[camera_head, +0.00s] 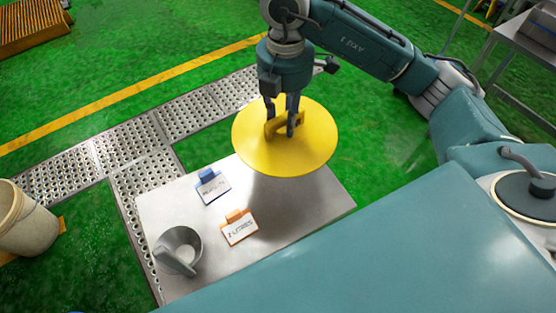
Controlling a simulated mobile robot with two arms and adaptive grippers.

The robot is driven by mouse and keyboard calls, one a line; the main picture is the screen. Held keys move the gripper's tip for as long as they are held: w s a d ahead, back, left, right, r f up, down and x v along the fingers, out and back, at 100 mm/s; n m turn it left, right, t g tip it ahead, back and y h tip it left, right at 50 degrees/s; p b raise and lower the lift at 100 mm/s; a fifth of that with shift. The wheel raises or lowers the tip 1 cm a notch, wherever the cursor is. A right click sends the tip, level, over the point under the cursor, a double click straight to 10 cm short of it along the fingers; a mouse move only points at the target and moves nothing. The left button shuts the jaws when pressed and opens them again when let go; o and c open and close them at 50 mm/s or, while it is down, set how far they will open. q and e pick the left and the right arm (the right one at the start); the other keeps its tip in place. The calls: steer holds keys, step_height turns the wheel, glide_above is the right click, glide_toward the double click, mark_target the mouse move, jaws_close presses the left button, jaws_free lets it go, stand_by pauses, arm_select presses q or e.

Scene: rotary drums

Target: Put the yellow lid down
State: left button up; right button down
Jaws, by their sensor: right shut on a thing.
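The yellow lid (284,157) is a round flat disc with a raised handle on top. My right gripper (282,126) is shut on that handle and holds the lid roughly level. The lid hangs above the far right part of a metal table (307,219), and a dark shadow lies on the table below it. A gap shows between lid and table, but its height is hard to judge. My left gripper is not in view.
A pale bucket (24,222) stands at the left. Perforated metal plates (124,145) run behind. The table's middle right is clear.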

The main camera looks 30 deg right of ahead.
step_height(320, 180, down, 14)
steer(key=shift+s+r, duration=0.15)
steer(key=shift+r, duration=0.05)
step_height(320, 180, down, 5)
steer(key=shift+r, duration=0.15)
steer(key=c, duration=1.4)
jaws_free()
steer(key=shift+c, duration=0.2)
